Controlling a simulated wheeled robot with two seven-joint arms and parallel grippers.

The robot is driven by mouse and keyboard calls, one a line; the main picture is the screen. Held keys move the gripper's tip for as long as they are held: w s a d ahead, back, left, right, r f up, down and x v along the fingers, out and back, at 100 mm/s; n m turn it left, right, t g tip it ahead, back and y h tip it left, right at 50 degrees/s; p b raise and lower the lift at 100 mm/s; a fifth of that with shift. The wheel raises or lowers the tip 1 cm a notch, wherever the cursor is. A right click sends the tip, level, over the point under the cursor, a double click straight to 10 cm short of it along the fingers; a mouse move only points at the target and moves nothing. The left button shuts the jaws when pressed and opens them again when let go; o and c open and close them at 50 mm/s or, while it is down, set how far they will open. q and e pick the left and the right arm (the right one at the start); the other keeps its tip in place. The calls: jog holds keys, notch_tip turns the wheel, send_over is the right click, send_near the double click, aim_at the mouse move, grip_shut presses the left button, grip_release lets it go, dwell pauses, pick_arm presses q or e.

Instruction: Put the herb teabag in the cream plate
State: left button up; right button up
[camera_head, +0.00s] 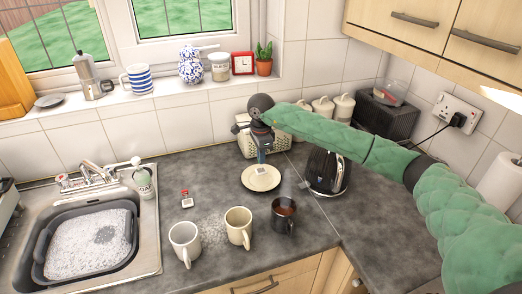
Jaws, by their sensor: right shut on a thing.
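The cream plate (262,186) lies on the grey worktop, left of the black kettle. My right gripper (262,153) is above the back of the plate, pointing down. It is shut on the herb teabag (260,170), a small pale bag that shows just below the fingers, over the middle of the plate. I cannot tell whether the bag touches the plate. My left gripper is not in view.
A white mug (185,241), a cream mug (238,226) and a dark mug of brown liquid (284,213) stand in front of the plate. A red-tagged teabag (186,199) lies to the left. The kettle (326,171) is close on the right. The soapy sink (150,235) is at left.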

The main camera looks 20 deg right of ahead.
notch_tip(320, 180, down, 2)
jog(key=shift+f, duration=0.45)
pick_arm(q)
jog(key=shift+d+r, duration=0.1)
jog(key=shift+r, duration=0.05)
pick_arm(e)
jog(key=shift+f, duration=0.1)
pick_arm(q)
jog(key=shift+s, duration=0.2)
pick_arm(e)
jog(key=o, duration=0.7)
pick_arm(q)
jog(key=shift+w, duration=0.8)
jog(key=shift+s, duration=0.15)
